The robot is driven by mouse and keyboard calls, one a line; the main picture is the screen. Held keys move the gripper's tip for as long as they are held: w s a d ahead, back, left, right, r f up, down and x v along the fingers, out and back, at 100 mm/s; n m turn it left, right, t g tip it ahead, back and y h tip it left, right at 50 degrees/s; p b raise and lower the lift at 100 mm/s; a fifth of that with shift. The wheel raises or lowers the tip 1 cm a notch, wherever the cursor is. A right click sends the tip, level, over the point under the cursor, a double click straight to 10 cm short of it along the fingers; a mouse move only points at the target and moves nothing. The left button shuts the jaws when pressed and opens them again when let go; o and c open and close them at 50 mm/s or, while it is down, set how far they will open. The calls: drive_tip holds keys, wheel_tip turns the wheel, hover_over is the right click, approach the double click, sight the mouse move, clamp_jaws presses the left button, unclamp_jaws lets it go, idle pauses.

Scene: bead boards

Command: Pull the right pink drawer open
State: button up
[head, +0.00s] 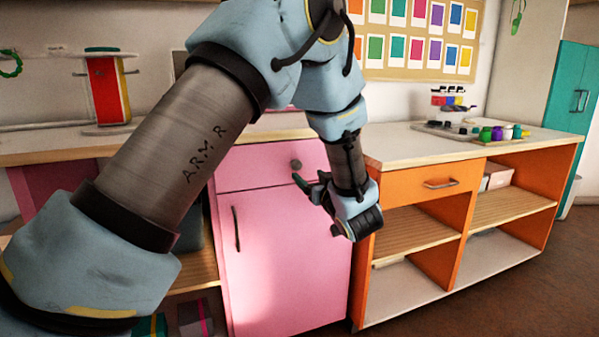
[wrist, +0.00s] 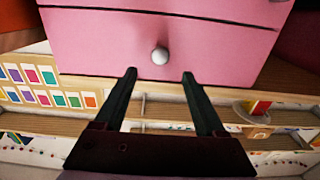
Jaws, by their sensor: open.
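The pink drawer (head: 250,168) is the top front of the pink cabinet, left of the orange unit in the head view. Its front looks flush with the cabinet door below. A round grey knob (head: 296,164) sits on it, partly beside my gripper. The wrist view shows the pink drawer front (wrist: 100,42) with the knob (wrist: 160,56) centred just beyond my fingertips. My gripper (wrist: 159,74) is open and empty, one dark finger on each side of the knob's line. In the head view my gripper (head: 309,181) is in front of the drawer's right part.
A pink door with a dark bar handle (head: 236,229) is below the drawer. To the right stands an orange drawer (head: 428,182) with a handle, above open shelves. Paint pots (head: 497,133) stand on the right countertop. My arm hides part of the left counter.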

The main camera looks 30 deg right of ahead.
sight(297, 166)
drive_tip(key=w, duration=0.5)
drive_tip(key=w+d, duration=0.1)
drive_tip(key=w, duration=0.2)
clamp_jaws()
idle(0.5)
idle(0.8)
